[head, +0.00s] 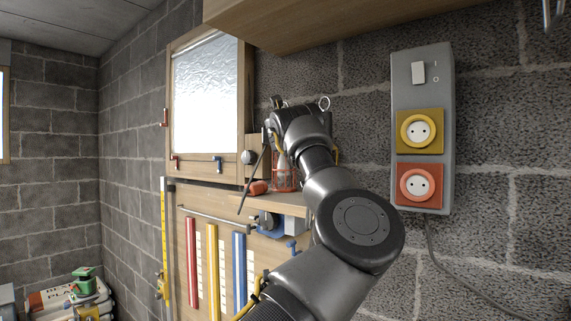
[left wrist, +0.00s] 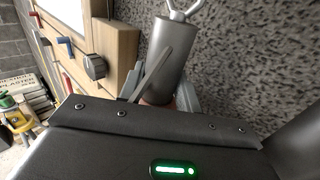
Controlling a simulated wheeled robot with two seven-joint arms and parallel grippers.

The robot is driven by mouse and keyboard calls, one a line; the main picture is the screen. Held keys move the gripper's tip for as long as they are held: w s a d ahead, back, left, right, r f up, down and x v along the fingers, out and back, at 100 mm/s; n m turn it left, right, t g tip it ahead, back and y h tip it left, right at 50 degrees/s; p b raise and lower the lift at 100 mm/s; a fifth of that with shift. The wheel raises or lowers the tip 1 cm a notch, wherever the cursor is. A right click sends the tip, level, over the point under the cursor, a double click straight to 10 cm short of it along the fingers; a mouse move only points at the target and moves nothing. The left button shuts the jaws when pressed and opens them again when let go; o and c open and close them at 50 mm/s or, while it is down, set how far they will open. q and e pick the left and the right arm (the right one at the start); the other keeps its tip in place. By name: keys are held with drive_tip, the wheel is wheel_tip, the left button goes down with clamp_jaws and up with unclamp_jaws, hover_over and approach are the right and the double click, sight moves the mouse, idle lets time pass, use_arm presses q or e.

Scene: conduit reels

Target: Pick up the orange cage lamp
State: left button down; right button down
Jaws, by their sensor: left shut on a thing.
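The orange cage lamp (head: 285,180) stands at a wood shelf by the block wall in the head view; its wire cage shows under my gripper, with a pale part inside. My left gripper (head: 278,150) is over its upper part, and my wrist hides much of it. In the left wrist view a grey cylinder with a metal hook on top, seemingly the lamp's handle (left wrist: 169,58), rises between the fingers of my left gripper (left wrist: 162,92). A little reddish colour shows below it. The gripper is shut on the lamp. My right gripper is not seen.
A wood cabinet (head: 177,95) with a frosted pane stands left of the lamp. An orange cylinder (head: 259,187) lies close to it on the shelf (head: 230,201). A grey socket panel (head: 408,75) is on the wall at right. A wood overhang (head: 300,27) is above.

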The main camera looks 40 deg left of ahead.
use_arm(q)
drive_tip(key=shift+w+d+f, duration=0.1)
drive_tip(key=shift+w+f, duration=0.05)
drive_tip(key=shift+f, duration=0.1)
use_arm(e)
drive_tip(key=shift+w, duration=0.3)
